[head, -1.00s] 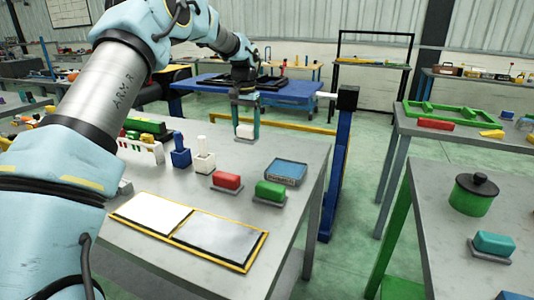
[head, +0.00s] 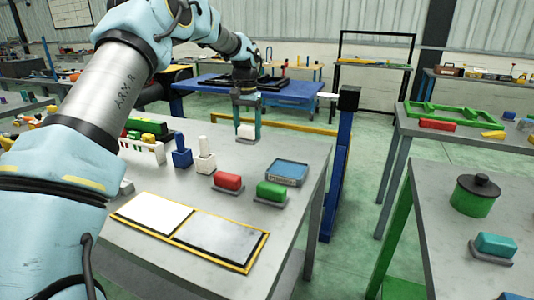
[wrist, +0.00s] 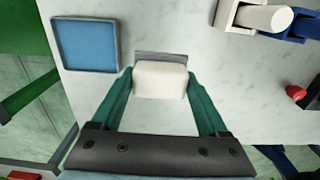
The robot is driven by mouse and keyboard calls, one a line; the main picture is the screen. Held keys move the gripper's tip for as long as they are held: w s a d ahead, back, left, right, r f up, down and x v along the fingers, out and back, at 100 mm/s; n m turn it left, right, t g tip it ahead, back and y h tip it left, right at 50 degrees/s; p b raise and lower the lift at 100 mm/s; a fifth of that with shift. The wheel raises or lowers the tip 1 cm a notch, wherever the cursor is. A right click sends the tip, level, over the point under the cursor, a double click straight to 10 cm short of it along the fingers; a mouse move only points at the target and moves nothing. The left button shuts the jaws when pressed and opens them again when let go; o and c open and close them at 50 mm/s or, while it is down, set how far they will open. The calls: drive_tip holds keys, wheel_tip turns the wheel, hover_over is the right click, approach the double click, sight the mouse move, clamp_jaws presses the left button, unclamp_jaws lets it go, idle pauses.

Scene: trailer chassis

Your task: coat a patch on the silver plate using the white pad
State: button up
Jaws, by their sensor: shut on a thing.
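The white pad (head: 246,131) is at the far end of the grey table, at its grey rest (head: 247,141). My gripper (head: 247,127) points down and is shut on the white pad. In the wrist view the green fingers of my gripper (wrist: 160,76) flank the white pad (wrist: 160,82), one on each side, with the grey rest (wrist: 160,55) showing just past it. I cannot tell whether the pad is lifted at all. The silver plate (head: 217,238) lies in a yellow-edged frame near the table's front, right of a white panel (head: 153,213).
A blue tray (head: 288,171) sits right of my gripper; it also shows in the wrist view (wrist: 85,44). A red block (head: 228,181) and a green block (head: 271,191) stand on grey bases between pad and plate. Blue (head: 181,153) and white (head: 205,158) upright-handled tools stand left.

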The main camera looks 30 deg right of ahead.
drive_tip(key=s+d+p, duration=0.7)
drive_tip(key=s+d, duration=0.1)
drive_tip(key=s, duration=0.3)
drive_tip(key=shift+d+f+b, duration=0.2)
drive_tip(key=shift+f+b, duration=0.8)
drive_tip(key=shift+f, duration=0.75)
drive_tip(key=shift+d+f+b, duration=0.15)
drive_tip(key=shift+f+b, duration=0.85)
drive_tip(key=shift+f, duration=0.75)
drive_tip(key=shift+f, duration=0.55)
wheel_tip(320, 180, up, 7)
drive_tip(key=p, duration=0.4)
